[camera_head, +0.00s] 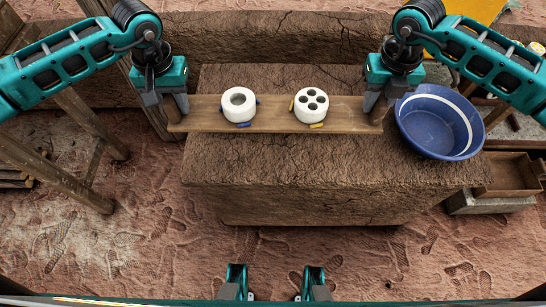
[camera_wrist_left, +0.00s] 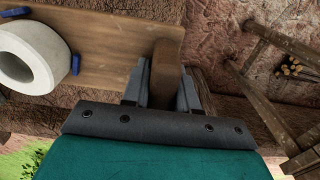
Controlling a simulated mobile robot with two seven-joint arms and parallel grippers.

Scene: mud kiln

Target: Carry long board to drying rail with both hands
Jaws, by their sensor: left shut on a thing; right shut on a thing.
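The long board (camera_head: 272,115) lies level across the view, over the mud-brick block. An upright wooden grip stands at each end. My left gripper (camera_head: 165,108) is shut on the left end grip; the left wrist view shows its fingers (camera_wrist_left: 162,88) on both sides of that grip, with the board (camera_wrist_left: 118,55) beside it. My right gripper (camera_head: 378,105) is shut on the right end grip. A white ring-shaped piece (camera_head: 238,104) and a white piece with several holes (camera_head: 310,105) stand on the board between small blue and yellow pegs. I cannot tell whether the board touches the block.
The mud-brick block (camera_head: 300,205) is below the board. A blue basin (camera_head: 438,122) stands close to the board's right end. A wooden tray (camera_head: 512,175) is at the right.

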